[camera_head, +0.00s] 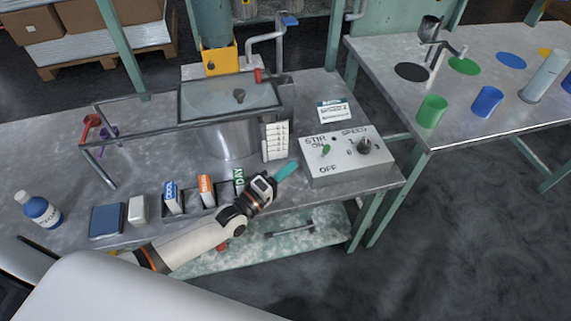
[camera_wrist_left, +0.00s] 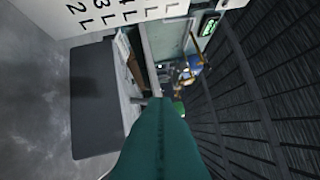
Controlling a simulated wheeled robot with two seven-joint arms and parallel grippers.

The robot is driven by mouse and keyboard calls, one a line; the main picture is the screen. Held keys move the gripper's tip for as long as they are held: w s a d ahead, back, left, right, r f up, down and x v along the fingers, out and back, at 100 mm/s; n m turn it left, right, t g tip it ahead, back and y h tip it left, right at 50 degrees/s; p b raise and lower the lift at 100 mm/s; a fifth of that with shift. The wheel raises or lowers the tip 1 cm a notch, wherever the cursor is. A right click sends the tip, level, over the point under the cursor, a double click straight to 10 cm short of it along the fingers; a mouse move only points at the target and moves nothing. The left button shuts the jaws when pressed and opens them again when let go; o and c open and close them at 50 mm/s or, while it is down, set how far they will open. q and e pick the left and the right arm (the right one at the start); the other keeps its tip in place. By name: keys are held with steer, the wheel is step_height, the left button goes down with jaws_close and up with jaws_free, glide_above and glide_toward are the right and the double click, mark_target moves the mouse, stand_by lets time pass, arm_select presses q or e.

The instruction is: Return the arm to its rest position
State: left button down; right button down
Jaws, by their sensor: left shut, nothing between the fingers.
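My left arm comes in from the lower left in the head view. My left gripper (camera_head: 287,171) has teal fingers that are shut with nothing between them. It is over the front edge of the grey metal table (camera_head: 90,168), just left of the grey control box (camera_head: 348,158). In the left wrist view the teal fingers (camera_wrist_left: 160,145) fill the lower middle. A white card with litre marks (camera_wrist_left: 100,14) is close above them; it also shows in the head view (camera_head: 276,142). My right gripper is not in view.
A metal vessel (camera_head: 232,142) with a lid (camera_head: 228,96) stands behind the gripper. A bottle (camera_head: 42,212) stands at left. A second table (camera_head: 480,100) holds coloured cups at right.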

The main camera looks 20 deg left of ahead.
arm_select(q)
steer(key=shift+w+d+f, duration=0.1)
steer(key=shift+w+d, duration=0.1)
steer(key=shift+d, duration=0.05)
steer(key=shift+s, duration=0.15)
steer(key=s+d+m+g, duration=0.1)
steer(key=s+d+f+m+g, duration=0.1)
steer(key=d, duration=0.1)
steer(key=s+d+m, duration=0.1)
steer(key=shift+s+d+f+g+y, duration=0.15)
steer(key=shift+f+g+y, duration=0.15)
steer(key=shift+g, duration=0.1)
steer(key=s+a+m+g+y, duration=0.4)
steer(key=s+m+g, duration=0.1)
steer(key=s, duration=0.6)
steer(key=s+a+m+g+y, duration=0.4)
steer(key=s+a+g, duration=0.15)
steer(key=s, duration=0.55)
step_height(320, 180, down, 24)
steer(key=s+g+p, duration=0.2)
steer(key=s, duration=0.1)
steer(key=s+a+f+g+p, duration=0.1)
steer(key=s+a+f+p, duration=0.1)
steer(key=s+f, duration=1.1)
steer(key=shift+s+f+m, duration=0.25)
steer(key=shift+s+m, duration=0.15)
steer(key=shift+s, duration=0.85)
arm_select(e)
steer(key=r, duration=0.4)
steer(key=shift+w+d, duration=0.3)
